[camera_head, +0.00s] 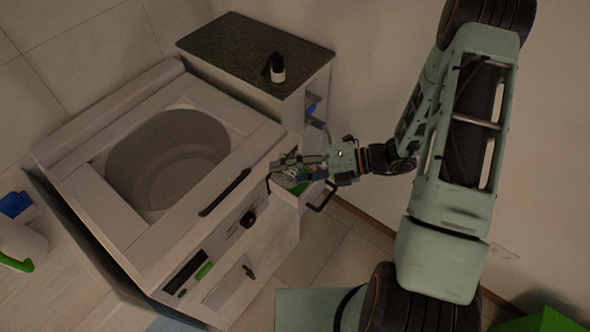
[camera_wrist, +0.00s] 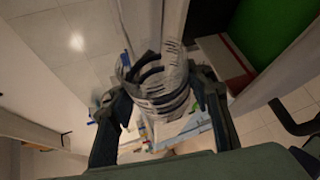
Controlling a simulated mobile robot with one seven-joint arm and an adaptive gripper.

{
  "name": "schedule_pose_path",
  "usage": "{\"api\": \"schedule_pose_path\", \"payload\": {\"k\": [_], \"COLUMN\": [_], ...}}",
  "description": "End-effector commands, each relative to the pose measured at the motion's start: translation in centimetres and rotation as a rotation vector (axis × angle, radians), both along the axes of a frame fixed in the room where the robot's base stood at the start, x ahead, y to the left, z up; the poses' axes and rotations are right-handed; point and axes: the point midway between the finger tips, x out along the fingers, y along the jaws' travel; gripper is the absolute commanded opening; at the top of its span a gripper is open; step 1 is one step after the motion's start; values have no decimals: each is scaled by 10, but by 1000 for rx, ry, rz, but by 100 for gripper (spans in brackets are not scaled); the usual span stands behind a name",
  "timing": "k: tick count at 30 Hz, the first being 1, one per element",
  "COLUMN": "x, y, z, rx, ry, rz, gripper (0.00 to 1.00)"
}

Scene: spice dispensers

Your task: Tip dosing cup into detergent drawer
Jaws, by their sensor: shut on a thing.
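My gripper (camera_head: 292,168) reaches in from the right in the head view, beside the front of the washing machine. In the wrist view its two fingers (camera_wrist: 163,100) are closed around a clear, ribbed dosing cup (camera_wrist: 160,84). The cup looks tilted; I cannot tell whether anything is in it. The open detergent drawer (camera_head: 285,193), pale with a green inside and a dark handle, is right under and beside the gripper. In the wrist view the drawer's green inside (camera_wrist: 268,28) is at the upper right, apart from the cup. The gripper partly hides the drawer in the head view.
The washing machine (camera_head: 225,215) has a wide round opening on top and a dark handle bar. A cabinet (camera_head: 225,48) with a dark top carries a small black-and-white bottle (camera_head: 278,70). A white jug (camera_head: 20,242) stands at far left. Tiled floor (camera_head: 325,240) is free below.

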Motion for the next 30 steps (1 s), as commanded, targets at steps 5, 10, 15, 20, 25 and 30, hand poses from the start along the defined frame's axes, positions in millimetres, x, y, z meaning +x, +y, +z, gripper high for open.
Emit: {"api": "schedule_pose_path", "payload": {"k": [5, 10, 15, 20, 25, 30], "x": [-8, -12, -13, -14, -14, -15], "y": [3, 5, 6, 6, 6, 6], "z": [-5, -8, 0, -5, -6, -1], "rx": [-30, -41, -80, -127, -176, -224], "ry": [-74, -101, -192, -301, -420, -530], "rz": [0, 0, 0, 0, -1, 0], "gripper": [16, 16, 16, 16, 16, 16]}}
